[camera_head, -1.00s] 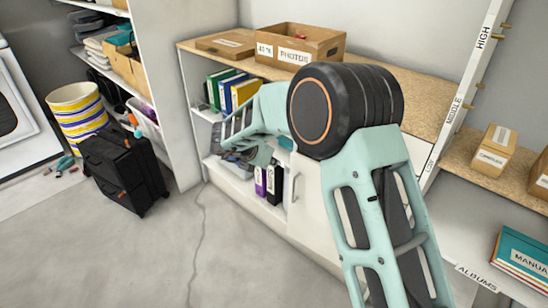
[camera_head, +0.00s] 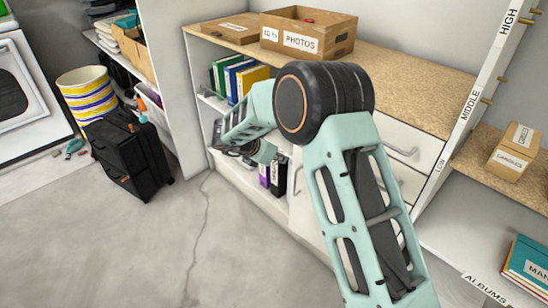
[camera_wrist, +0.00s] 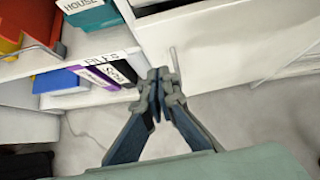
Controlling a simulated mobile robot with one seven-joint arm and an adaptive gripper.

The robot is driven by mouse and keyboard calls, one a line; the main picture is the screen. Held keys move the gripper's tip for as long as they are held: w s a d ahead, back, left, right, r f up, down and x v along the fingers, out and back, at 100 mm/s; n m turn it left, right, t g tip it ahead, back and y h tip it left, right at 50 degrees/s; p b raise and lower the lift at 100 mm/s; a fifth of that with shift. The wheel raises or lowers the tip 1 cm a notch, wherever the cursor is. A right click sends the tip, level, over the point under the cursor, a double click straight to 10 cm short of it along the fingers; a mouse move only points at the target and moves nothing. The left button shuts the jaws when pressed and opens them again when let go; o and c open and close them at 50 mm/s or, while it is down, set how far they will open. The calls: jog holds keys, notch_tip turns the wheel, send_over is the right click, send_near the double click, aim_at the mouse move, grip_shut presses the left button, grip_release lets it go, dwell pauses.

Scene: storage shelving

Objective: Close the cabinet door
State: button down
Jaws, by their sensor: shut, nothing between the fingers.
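The white cabinet door (camera_head: 302,205) is on the front of the long cabinet, right of the open shelves, with my arm covering much of it. Its upright handle (camera_head: 297,178) shows just left of my arm. In the wrist view the handle (camera_wrist: 173,60) stands close by the fingertips; I cannot tell whether they touch it. My gripper (camera_wrist: 159,76) is shut and empty, its fingertips together. How far the door stands open is unclear.
White drawers (camera_head: 402,150) are right of my arm. Binders (camera_head: 235,80) fill the shelf to the left, with files (camera_head: 279,174) below. The PHOTOS box (camera_head: 308,32) stands on the wooden top (camera_head: 420,85). A black suitcase (camera_head: 130,155) is at left. The floor in front is clear.

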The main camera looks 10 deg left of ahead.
jog(key=w+d, duration=0.1)
jog(key=w+d+f, duration=0.1)
jog(key=w, duration=0.1)
jog(key=w+f+b, duration=0.1)
jog(key=shift+w+d+f, duration=0.1)
jog(key=shift+w+d, duration=0.05)
jog(key=shift+d, duration=0.25)
jog(key=shift+w+d, duration=0.25)
jog(key=shift+w, duration=0.2)
